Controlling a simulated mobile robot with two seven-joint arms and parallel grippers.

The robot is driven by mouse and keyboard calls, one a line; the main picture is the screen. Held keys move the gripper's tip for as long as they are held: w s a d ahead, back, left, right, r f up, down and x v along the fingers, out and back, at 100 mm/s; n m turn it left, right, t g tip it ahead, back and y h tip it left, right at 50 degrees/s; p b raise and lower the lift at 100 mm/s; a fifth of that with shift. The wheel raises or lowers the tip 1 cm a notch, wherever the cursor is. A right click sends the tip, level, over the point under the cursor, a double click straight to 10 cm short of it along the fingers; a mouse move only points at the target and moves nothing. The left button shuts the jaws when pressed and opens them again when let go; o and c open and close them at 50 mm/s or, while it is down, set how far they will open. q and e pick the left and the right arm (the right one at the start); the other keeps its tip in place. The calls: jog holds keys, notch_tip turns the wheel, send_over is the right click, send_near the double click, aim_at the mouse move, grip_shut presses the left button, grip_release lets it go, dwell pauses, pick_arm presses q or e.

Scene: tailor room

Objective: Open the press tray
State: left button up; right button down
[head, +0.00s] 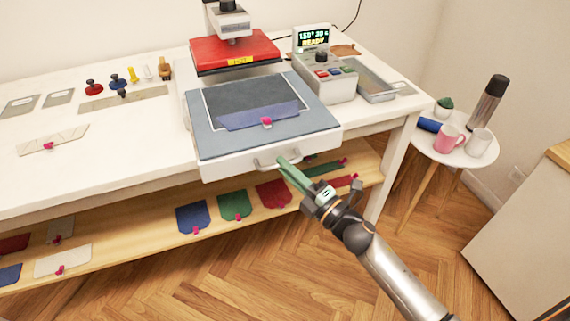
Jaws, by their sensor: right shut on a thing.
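The press tray (325,143) is a blue-grey padded slab with a white front, sticking out past the table's front edge under the raised red press head (235,51). A dark pad and a blue fabric piece (258,117) with a pink clip lie on it. A metal bar handle (263,165) is on its front. My right gripper (284,163) reaches up from the lower right with green fingers shut on the handle's right part. The fingers partly hide the handle. My left gripper is not in view.
A control box (325,80) with a lit READY display stands right of the press. A shelf (130,245) with fabric pieces runs below the table (60,150). A round side table (455,155) with mugs stands at right. Wooden floor in front is clear.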

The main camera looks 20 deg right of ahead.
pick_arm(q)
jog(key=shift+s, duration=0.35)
pick_arm(e)
jog(key=shift+s, duration=0.6)
jog(key=c, duration=1.2)
grip_release()
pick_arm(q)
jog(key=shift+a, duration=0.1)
pick_arm(e)
jog(key=shift+o, duration=0.2)
pick_arm(q)
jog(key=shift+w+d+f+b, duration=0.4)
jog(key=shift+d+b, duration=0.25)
jog(key=shift+b, duration=0.3)
pick_arm(e)
jog(key=v, duration=1.2)
jog(key=shift+s+d, duration=0.2)
jog(key=shift+s, duration=0.05)
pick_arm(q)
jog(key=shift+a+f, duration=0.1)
